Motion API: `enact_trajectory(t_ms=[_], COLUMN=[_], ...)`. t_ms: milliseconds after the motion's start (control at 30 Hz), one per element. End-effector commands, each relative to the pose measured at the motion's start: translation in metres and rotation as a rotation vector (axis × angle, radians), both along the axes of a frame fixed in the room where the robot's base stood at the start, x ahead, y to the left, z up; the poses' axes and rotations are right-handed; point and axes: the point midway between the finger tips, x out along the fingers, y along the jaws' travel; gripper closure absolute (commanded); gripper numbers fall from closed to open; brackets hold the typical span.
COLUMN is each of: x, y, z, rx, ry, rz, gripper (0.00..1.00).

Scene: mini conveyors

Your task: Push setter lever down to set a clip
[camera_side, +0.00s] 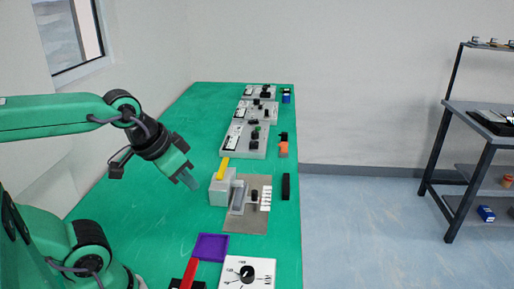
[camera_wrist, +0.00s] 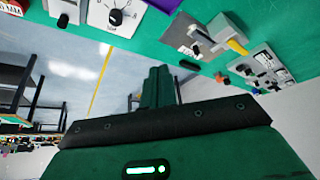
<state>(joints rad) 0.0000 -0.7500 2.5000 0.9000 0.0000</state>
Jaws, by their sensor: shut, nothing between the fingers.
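The setter is a pale grey block (camera_side: 221,192) on a grey-brown base plate (camera_side: 246,219), in the middle of the green table. Its yellow lever (camera_side: 222,168) sticks up at a tilt from the block. In the wrist view the yellow lever (camera_wrist: 237,46) and grey block (camera_wrist: 226,27) show at the upper right. White clip-like pieces (camera_side: 265,197) stand on the right of the plate; which part is a clip I cannot tell. My gripper (camera_side: 192,184) is shut and empty, in the air left of the block, apart from the lever. Its fingers (camera_wrist: 158,87) show together in the wrist view.
A purple tray (camera_side: 211,247), a white dial panel (camera_side: 247,272) and a red bar (camera_side: 188,272) lie nearer the front. A black bar (camera_side: 286,186) lies right of the plate. Panels with switches (camera_side: 245,139) stand behind. The table's left side is clear.

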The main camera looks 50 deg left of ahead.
Motion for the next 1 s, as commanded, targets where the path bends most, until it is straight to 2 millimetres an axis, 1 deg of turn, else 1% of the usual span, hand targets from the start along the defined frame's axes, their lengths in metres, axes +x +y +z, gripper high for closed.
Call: enact_trajectory(t_ms=[467,633,767,867,1000], x=[0.0,0.004,0.014,0.025,0.047], y=[0.0,0.002,0.006,0.011,0.023], z=[0.0,0.001,0.002,0.003,0.004], rx=[0.0,-0.006,-0.017,-0.032,-0.059], ry=[0.0,-0.004,-0.013,-0.025,-0.049], rz=[0.001,0.02,0.057,0.103,0.191], gripper=[1.0,1.0,1.0,1.0,1.0])
